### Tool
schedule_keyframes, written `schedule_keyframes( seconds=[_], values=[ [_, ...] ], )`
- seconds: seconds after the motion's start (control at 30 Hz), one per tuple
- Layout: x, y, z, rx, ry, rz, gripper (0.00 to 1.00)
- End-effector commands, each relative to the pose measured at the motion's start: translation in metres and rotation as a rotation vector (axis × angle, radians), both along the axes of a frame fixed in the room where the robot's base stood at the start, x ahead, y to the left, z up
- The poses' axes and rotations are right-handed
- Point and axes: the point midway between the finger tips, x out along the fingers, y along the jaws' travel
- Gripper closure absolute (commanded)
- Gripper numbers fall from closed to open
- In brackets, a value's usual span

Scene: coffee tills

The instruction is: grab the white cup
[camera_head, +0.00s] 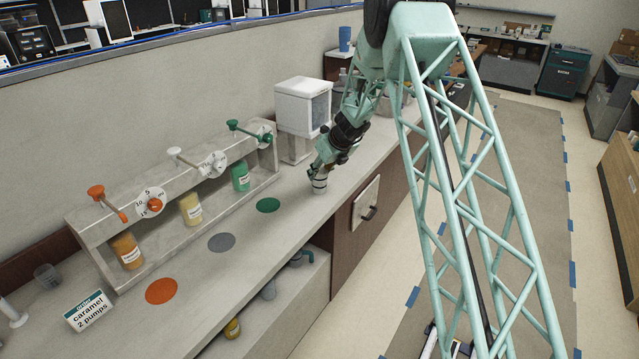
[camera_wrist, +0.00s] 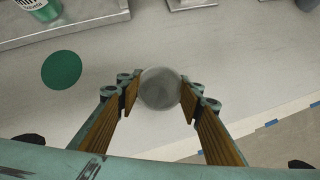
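A small pale cup (camera_head: 319,188), which looks like the white cup, is at the counter beyond the green disc, below my gripper (camera_head: 320,174). In the wrist view its round grey top (camera_wrist: 160,89) sits between the fingertips of my gripper (camera_wrist: 160,92). The brown-padded fingers lie against its left and right sides, with no clear gap. The cup looks upright, at or very near the counter top. The fingers partly hide it in the head view.
A dispenser rack (camera_head: 180,200) with orange, white and green levers stands along the wall. Orange (camera_head: 161,291), grey (camera_head: 222,242) and green (camera_head: 268,205) discs mark the counter. A white machine (camera_head: 302,106) stands behind my gripper. An order sign (camera_head: 88,311) reads "caramel 2 pumps".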

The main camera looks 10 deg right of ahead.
Motion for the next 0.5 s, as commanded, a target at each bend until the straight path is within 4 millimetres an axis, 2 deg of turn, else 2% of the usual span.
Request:
schedule_keyframes(
  seconds=[0.5],
  values=[
    [0.0,0.0001,0.0014,0.0,0.0,0.0,0.72]
  ],
)
